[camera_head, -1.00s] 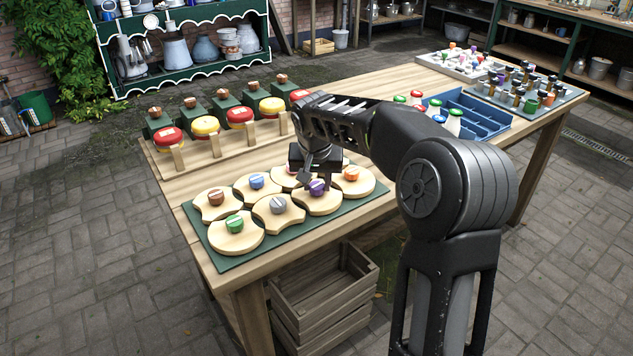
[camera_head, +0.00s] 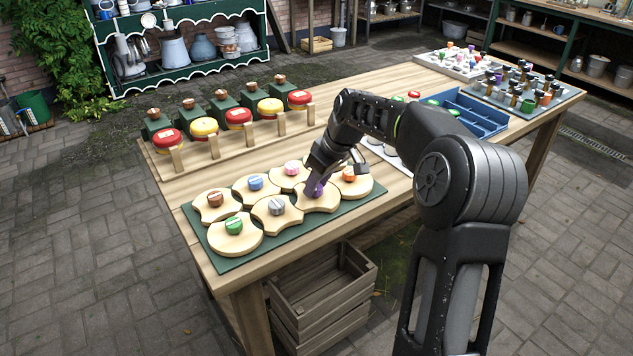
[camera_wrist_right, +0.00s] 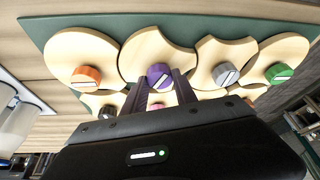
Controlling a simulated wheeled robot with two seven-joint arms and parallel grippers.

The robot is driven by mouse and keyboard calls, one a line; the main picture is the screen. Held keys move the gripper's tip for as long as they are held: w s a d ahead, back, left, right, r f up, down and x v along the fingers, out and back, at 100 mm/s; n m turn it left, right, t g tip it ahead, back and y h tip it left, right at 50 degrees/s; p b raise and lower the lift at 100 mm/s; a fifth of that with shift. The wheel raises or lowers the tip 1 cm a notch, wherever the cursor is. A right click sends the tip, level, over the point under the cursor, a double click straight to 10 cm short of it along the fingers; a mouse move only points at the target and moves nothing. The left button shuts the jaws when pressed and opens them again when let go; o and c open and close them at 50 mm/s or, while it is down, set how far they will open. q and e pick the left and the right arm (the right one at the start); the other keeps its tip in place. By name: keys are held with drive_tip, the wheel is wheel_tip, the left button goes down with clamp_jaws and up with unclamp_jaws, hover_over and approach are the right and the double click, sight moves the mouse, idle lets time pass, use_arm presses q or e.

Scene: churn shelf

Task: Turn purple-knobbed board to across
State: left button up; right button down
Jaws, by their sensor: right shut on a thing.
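The purple-knobbed board (camera_head: 322,203) is a pale wooden piece with curved cut-outs, lying on the green mat (camera_head: 228,263) in the front row. Its purple knob (camera_wrist_right: 159,77) has a white line that runs slanted in the right wrist view. My right gripper (camera_head: 316,190) reaches down to this knob from above. Its two fingers (camera_wrist_right: 163,88) are shut on the knob's sides. The board lies between the grey-knobbed board (camera_head: 268,222) and the orange-knobbed board (camera_head: 362,187). My left gripper is not in view.
Boards with green (camera_head: 235,242), red-brown (camera_head: 207,210), blue (camera_head: 247,194) and pink (camera_head: 283,183) knobs lie close around on the same mat. A rack with red and yellow lids (camera_head: 203,126) stands behind. A blue divided tray (camera_head: 478,118) is at the right.

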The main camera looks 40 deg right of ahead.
sight(330, 197)
drive_tip(key=n, duration=0.2)
drive_tip(key=shift+d+n+y, duration=0.15)
drive_tip(key=shift+n+y, duration=0.25)
drive_tip(key=shift+w+n+g+y+p, duration=0.1)
drive_tip(key=shift+n+g+y+p, duration=0.55)
drive_tip(key=shift+n, duration=0.95)
drive_tip(key=c, duration=1)
unclamp_jaws()
drive_tip(key=v, duration=0.7)
drive_tip(key=shift+r, duration=0.35)
